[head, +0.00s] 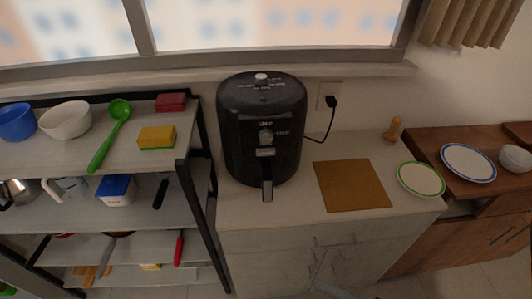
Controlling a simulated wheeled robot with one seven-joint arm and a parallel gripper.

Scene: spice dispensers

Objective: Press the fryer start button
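The fryer (262,110) is a black, rounded air fryer standing upright on the light counter. A pale round knob or button (261,77) sits on its top, with small white markings around it. A grey round dial (266,135) is on its front, also with small markings beside it. I cannot tell from the picture which of these is the start button. The fryer's handle (267,188) points down and forward from its front.
A brown board (352,186) lies right of the fryer, then a green-rimmed plate (421,179) and a wooden pepper mill (394,129). A black cord runs to a wall outlet (329,96). A shelf rack (60,151) with dishes stands close on the left.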

